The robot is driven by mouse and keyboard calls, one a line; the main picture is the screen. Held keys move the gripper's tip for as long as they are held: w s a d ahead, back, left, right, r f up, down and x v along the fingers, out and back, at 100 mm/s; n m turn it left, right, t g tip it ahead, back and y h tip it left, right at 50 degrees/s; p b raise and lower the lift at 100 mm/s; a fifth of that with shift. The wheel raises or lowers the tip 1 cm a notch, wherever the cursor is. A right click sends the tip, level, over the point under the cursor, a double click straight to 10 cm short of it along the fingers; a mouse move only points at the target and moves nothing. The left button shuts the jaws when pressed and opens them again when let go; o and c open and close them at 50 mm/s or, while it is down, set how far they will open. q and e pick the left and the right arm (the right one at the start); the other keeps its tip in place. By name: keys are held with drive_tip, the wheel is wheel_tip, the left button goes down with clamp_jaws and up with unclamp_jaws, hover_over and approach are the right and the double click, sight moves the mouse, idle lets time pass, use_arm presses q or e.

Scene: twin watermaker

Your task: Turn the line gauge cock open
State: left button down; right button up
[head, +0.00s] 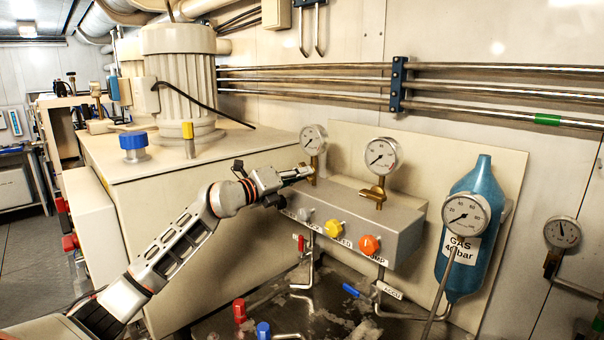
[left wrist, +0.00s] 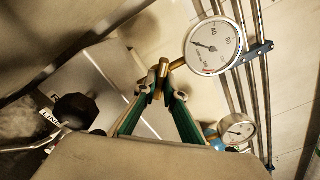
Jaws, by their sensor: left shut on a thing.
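The left pressure gauge (head: 313,139) stands on a brass stem at the left end of the grey valve block (head: 400,218). It is large in the left wrist view (left wrist: 213,46), with its brass fitting (left wrist: 176,64) below it. My left gripper (head: 303,174) reaches in from the left at this fitting. In the left wrist view its green-sided fingers (left wrist: 160,88) are shut on a small brass piece under the gauge, which I take to be the gauge cock. The fingertips hide much of the piece, so its angle is unclear. My right gripper is out of view.
A second gauge (head: 381,155) with a brass cock (head: 374,192) stands to the right on the block. Yellow (head: 333,228) and orange (head: 369,244) knobs project from the block's front. A blue gas bottle (head: 470,225) is farther right. Steel pipes (head: 460,83) run along the wall.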

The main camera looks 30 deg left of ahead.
use_arm(q)
drive_tip(key=m, duration=0.5)
drive_tip(key=shift+m, duration=0.3)
drive_tip(key=m+b, duration=0.1)
drive_tip(key=m, duration=0.1)
drive_tip(key=shift+m, duration=0.9)
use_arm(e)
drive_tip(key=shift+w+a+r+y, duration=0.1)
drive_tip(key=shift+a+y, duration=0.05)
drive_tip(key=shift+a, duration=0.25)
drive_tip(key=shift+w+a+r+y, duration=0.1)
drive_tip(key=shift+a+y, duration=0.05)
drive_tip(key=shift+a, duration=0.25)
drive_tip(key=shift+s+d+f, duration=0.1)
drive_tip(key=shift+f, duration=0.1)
use_arm(q)
drive_tip(key=c, duration=2.1)
unclamp_jaws()
drive_tip(key=shift+c, duration=0.2)
